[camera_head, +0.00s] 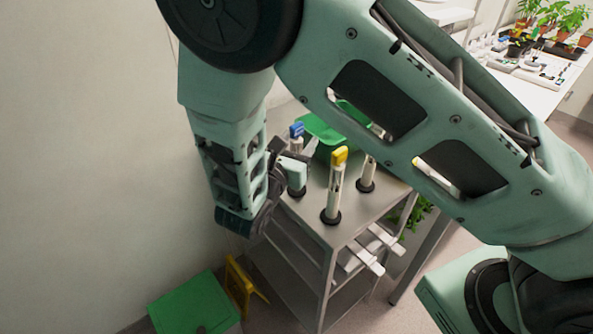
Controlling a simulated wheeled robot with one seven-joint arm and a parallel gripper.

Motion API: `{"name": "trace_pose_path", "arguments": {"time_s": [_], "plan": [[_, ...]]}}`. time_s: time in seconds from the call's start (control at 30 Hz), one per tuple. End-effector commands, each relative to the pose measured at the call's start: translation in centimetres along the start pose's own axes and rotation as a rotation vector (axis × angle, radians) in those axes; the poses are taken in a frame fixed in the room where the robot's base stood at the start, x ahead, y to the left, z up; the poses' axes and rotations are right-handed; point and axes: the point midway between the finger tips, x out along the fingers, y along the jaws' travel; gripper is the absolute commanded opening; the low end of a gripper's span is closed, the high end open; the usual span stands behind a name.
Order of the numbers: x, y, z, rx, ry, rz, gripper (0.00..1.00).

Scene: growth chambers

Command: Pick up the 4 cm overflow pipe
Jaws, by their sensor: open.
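Several upright pale pipes with black round bases stand on a grey metal cart top. One has a yellow cap (335,185), one has a blue cap (297,131), and another (368,172) has its top hidden behind my arm. I cannot read any sizes, so I cannot tell which is the 4 cm overflow pipe. My gripper (292,171) is open at the cart's left side, in front of the blue-capped pipe and covering its middle. I cannot tell whether the pipe is between the fingers.
A green tray or container (322,130) lies behind the pipes, partly hidden by my arm. The cart top (310,208) is bare near its front corner. A green box (190,304) and a yellow folding sign (243,284) stand on the floor. A wall (80,150) is close on the left.

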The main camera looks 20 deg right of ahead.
Motion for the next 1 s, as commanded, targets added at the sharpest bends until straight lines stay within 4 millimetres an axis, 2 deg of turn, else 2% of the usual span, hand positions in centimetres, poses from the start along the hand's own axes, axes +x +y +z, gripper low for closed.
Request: {"name": "trace_pose_path", "arguments": {"time_s": [0.03, 0.07, 0.2, 0.23, 0.67, 0.87, 1.0], "plan": [[0.0, 0.0, 0.0, 0.0, 0.0, 0.0, 0.48], [0.0, 0.0, 0.0, 0.0, 0.0, 0.0, 0.43], [-0.1, 0.0, 0.0, 0.0, 0.0, 0.0, 0.04], [-0.1, 0.0, 0.0, 0.0, 0.0, 0.0, 0.0], [-0.1, 0.1, 0.7, 0.001, 0.0, 0.0, 0.0], [-0.1, 0.1, 3.1, 0.006, 0.001, 0.001, 0.0], [-0.1, 0.1, 5.8, 0.008, 0.001, 0.0, 0.0]]}}
